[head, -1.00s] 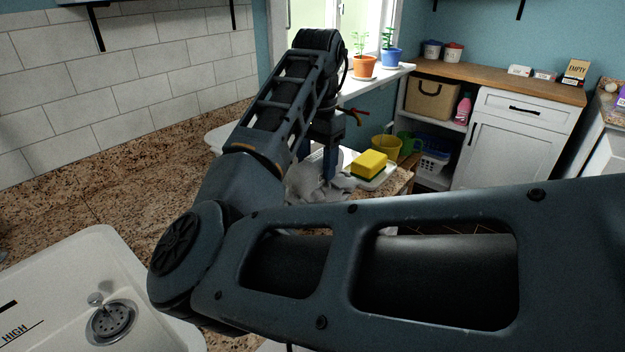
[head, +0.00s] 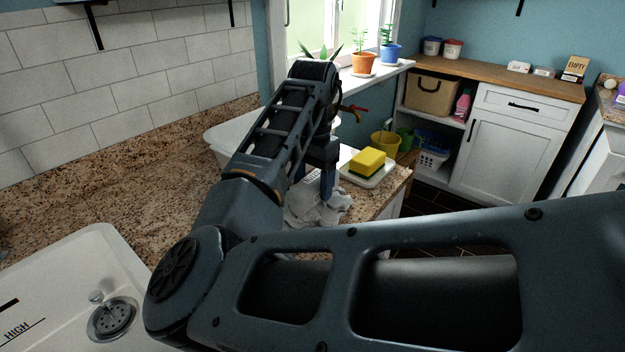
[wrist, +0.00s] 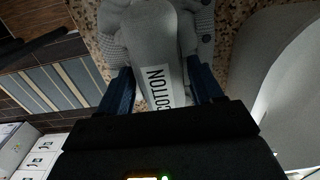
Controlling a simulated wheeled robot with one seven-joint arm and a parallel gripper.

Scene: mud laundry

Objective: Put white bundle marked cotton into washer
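The white cotton bundle (head: 303,210) is a crumpled pale cloth roll near the right end of the granite counter (head: 120,215). In the wrist view the bundle (wrist: 150,45) shows its COTTON label upright between my two blue fingers. My gripper (head: 326,188) points down into the bundle in the head view. In the wrist view my gripper (wrist: 160,80) has a finger along each side of the bundle and appears closed on it. I cannot tell whether the bundle touches the counter. I cannot make out a washer for certain.
A yellow sponge (head: 368,160) lies on a white tray (head: 385,178) just right of the bundle. A white basin (head: 225,132) stands behind my arm. A sink (head: 75,270) is at lower left. A yellow bucket (head: 384,143) and white cabinets (head: 510,150) are beyond.

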